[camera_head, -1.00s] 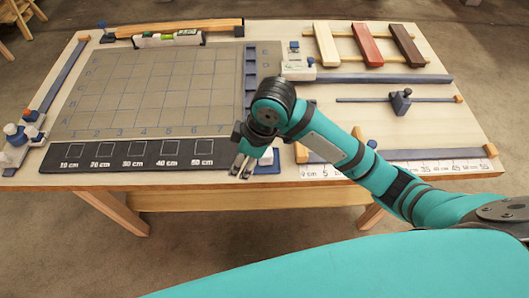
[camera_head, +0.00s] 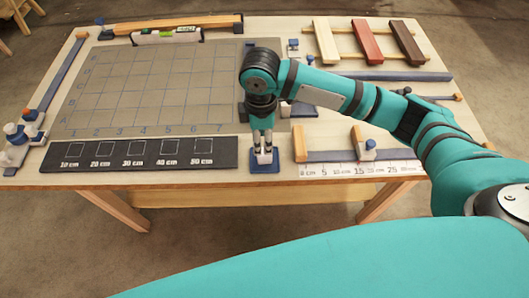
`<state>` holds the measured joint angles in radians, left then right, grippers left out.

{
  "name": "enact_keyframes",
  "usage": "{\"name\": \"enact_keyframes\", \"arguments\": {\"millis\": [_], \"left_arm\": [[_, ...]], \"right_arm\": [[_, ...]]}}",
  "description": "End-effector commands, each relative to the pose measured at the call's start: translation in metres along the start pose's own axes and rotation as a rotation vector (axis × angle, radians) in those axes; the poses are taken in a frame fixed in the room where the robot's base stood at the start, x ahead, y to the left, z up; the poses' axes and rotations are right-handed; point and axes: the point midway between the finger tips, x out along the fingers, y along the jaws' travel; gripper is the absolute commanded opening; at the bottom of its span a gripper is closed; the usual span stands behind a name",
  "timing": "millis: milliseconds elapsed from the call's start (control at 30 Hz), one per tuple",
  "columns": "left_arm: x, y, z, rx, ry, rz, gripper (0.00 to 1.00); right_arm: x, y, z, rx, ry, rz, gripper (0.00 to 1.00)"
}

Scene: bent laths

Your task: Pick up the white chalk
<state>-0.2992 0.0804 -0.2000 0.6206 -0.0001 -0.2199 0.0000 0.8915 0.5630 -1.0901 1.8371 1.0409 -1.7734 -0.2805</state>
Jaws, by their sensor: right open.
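A small white piece (camera_head: 264,158), which looks like the white chalk, stands on a small blue base (camera_head: 262,168) at the table's front edge. My right gripper (camera_head: 263,148) points straight down over it, open, with its fingertips at the top of the white piece. The fingers hide part of it, and I cannot tell whether they touch it. My left gripper is not in view.
A dark strip with marked squares (camera_head: 140,154) lies left of the blue base, before the grey grid board (camera_head: 150,85). Three coloured laths (camera_head: 367,42) rest at the back right.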

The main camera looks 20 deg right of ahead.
Motion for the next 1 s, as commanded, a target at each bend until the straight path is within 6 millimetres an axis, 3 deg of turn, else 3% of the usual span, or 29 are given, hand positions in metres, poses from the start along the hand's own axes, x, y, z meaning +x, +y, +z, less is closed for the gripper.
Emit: {"name": "enact_keyframes", "arguments": {"millis": [100, 367, 633, 967, 1000], "left_arm": [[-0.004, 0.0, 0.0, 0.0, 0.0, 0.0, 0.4], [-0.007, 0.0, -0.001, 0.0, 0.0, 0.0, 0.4], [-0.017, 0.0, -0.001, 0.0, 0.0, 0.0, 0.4], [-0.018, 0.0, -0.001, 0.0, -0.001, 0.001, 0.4], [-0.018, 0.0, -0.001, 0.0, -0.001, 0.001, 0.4]], "right_arm": [[0.019, 0.0, 0.001, 0.0, -0.002, -0.002, 0.42], [0.037, 0.001, 0.002, 0.001, -0.001, 0.0, 0.42], [0.076, 0.003, 0.008, -0.001, 0.0, -0.001, 0.42], [0.084, 0.003, 0.008, -0.001, 0.001, 0.002, 0.42], [0.084, 0.003, 0.008, -0.001, 0.001, 0.002, 0.37]]}}
